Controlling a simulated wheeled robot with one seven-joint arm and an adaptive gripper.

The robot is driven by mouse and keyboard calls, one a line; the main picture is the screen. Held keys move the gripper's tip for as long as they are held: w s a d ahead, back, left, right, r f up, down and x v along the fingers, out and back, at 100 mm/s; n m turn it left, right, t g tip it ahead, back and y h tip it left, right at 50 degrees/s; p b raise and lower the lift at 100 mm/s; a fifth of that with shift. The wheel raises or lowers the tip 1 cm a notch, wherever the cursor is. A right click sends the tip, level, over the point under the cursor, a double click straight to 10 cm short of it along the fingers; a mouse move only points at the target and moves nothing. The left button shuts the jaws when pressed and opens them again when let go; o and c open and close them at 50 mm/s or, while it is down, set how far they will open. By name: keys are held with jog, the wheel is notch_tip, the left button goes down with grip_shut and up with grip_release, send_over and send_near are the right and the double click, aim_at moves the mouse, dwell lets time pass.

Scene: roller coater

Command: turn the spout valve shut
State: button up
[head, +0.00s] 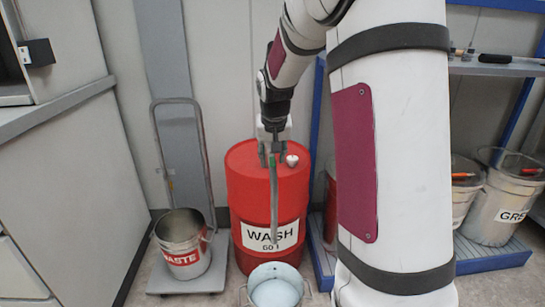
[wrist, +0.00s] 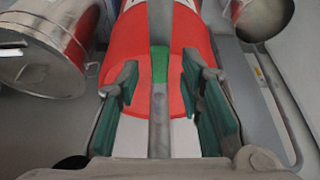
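The red drum (head: 245,190) marked WASH stands upright in the middle of the head view. A long grey spout (head: 274,205) hangs down its front toward a pail (head: 254,295) holding pale liquid. In the wrist view a green piece (wrist: 159,65), perhaps the valve handle, sits at the grey spout (wrist: 159,110). My gripper (head: 273,158) points down over the drum top. In the wrist view its green-padded fingers (wrist: 162,80) are apart, with the green piece between them and red drum visible on both sides. I cannot tell how far the valve is turned.
A WASTE bucket (head: 183,250) stands on a grey trolley (head: 190,285) left of the drum. A small pale knob (head: 292,160) is on the drum top. Metal buckets (head: 497,205) stand by a blue rack at the right. My arm hides part of the right side.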

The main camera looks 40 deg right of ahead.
jog(key=shift+c, duration=0.3)
grip_shut()
jog(key=shift+a, duration=0.1)
jog(key=w+a+m+g+h+p, duration=0.1)
jog(key=w+m+g+p, duration=0.5)
jog(key=m, duration=1.1)
jog(key=shift+w+a+m+p, duration=0.35)
jog(key=shift+w+p, duration=0.85)
jog(key=shift+p, duration=1)
jog(key=shift+d+m, duration=0.1)
jog(key=shift+m, duration=0.15)
